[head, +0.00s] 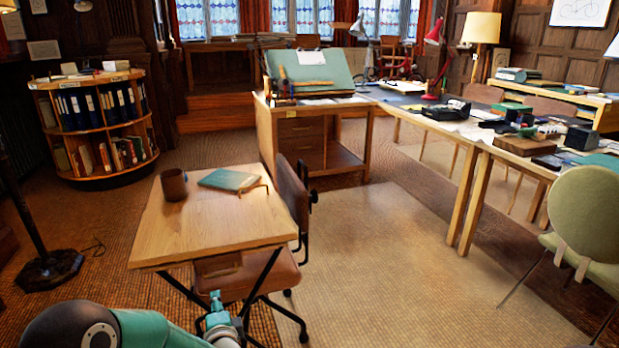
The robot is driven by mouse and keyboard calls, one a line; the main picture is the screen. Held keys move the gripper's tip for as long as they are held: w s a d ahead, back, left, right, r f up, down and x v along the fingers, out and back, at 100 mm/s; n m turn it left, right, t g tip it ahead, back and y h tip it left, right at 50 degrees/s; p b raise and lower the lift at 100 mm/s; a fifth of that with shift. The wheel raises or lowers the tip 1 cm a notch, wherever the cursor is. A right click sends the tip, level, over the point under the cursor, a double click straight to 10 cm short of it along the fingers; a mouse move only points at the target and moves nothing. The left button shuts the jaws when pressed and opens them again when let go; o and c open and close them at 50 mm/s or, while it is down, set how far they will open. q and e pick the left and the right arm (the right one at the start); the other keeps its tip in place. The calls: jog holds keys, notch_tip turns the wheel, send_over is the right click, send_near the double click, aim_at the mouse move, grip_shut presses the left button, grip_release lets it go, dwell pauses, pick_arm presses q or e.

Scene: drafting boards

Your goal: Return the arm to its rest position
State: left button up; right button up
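My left arm, teal with a black joint, comes in at the bottom left of the head view. Its gripper end (220,318) is low in the picture, in front of the small wooden table (225,225) and over the brown chair's base. I see nothing held in it, but its fingers are too small and cut off to tell open from shut. My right gripper is not in view. A dark brown mug (174,185) and a green book (229,180) stand on the small table, apart from the gripper.
A brown swivel chair (252,279) is tucked at the table's right side. A round bookcase (97,125) and a dark lamp stand (49,270) are on the left. A long cluttered desk and a green chair (588,215) are on the right. The carpet (410,270) between is clear.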

pick_arm(q)
jog(key=s+d+f+n+g+h, duration=0.2)
jog(key=s+d+f+g+h, duration=0.1)
jog(key=s+f, duration=0.65)
jog(key=s+d+f+n+g+h, duration=0.1)
jog(key=s+d+f+g+h, duration=0.35)
jog(key=f, duration=0.75)
jog(key=s+d+f+n+g+h, duration=0.1)
jog(key=s+d+f+n+g, duration=0.15)
jog(key=s, duration=0.35)
jog(key=s+d+f+n+g+h, duration=0.1)
jog(key=s+d+n, duration=0.15)
jog(key=s, duration=0.35)
jog(key=s+d+n+g, duration=0.2)
jog(key=s+n, duration=0.4)
notch_tip(320, 180, up, 23)
jog(key=n+p, duration=0.1)
jog(key=p, duration=2.2)
jog(key=shift+s+a+r+h, duration=0.15)
jog(key=shift+r+h, duration=0.05)
jog(key=shift+h, duration=0.25)
